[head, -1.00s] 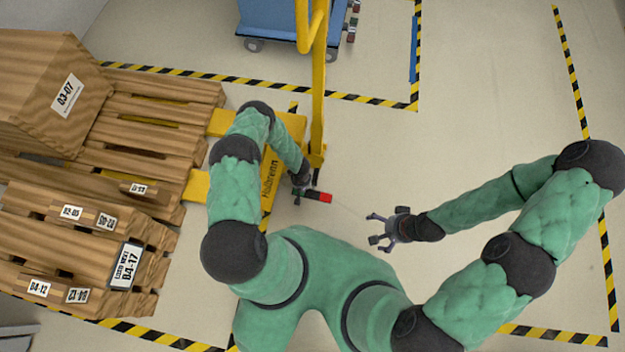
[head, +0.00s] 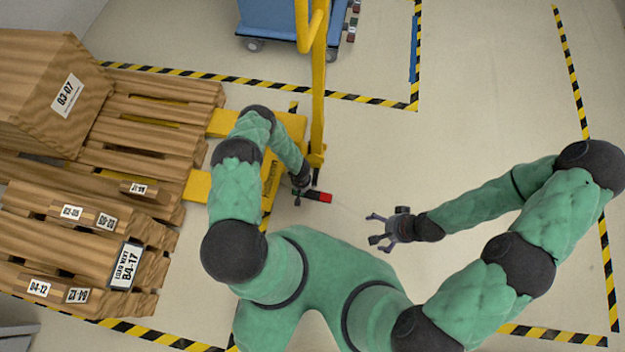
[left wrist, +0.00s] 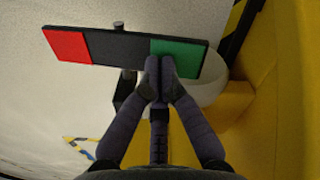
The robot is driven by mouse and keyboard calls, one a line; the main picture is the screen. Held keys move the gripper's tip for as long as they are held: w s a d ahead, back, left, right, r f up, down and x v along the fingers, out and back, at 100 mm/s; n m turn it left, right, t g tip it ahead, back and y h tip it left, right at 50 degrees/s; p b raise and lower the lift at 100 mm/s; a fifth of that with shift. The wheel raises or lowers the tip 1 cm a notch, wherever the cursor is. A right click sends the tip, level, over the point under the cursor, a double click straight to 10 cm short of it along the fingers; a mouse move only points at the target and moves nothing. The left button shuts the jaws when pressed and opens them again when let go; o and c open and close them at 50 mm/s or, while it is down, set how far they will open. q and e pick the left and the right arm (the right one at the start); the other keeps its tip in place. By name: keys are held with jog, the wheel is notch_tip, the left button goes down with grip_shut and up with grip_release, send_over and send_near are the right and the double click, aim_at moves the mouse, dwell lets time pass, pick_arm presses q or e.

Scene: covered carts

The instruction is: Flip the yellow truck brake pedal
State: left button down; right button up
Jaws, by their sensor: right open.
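The brake pedal (head: 318,195) is a flat bar at the foot of the yellow truck (head: 270,180), with its red end pointing right in the head view. In the left wrist view the pedal (left wrist: 118,48) shows a red end, a dark middle and a green end, and lies slightly tilted. My left gripper (left wrist: 161,68) has its fingertips together at the lower edge of the green end; I cannot tell whether they touch it. In the head view my left gripper (head: 298,190) partly hides the green end. My right gripper (head: 378,228) is open and empty above bare floor.
Wooden pallets (head: 150,110) with a crate (head: 60,85) stand at the left by the truck's forks. The truck's yellow upright handle (head: 318,100) rises just behind the pedal. A blue cart (head: 270,20) is at the top. The floor to the right is clear.

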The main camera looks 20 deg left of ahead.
pick_arm(q)
jog(key=shift+f, duration=0.45)
dwell(0.3)
jog(key=shift+r+p, duration=1.75)
jog(key=shift+r, duration=1.75)
jog(key=shift+r, duration=0.1)
jog(key=s+d+r+m+h+p, duration=0.1)
jog(key=d+r, duration=0.4)
jog(key=r, duration=0.5)
jog(key=s+d+r+m+h+p, duration=0.1)
jog(key=s+d+r+m, duration=0.2)
jog(key=s+r, duration=0.3)
jog(key=s+d+r+m+h+p, duration=0.2)
jog(key=s+d+r, duration=0.2)
jog(key=r, duration=1.2)
jog(key=d, duration=0.2)
jog(key=shift+s+d, duration=0.15)
jog(key=shift+d, duration=0.15)
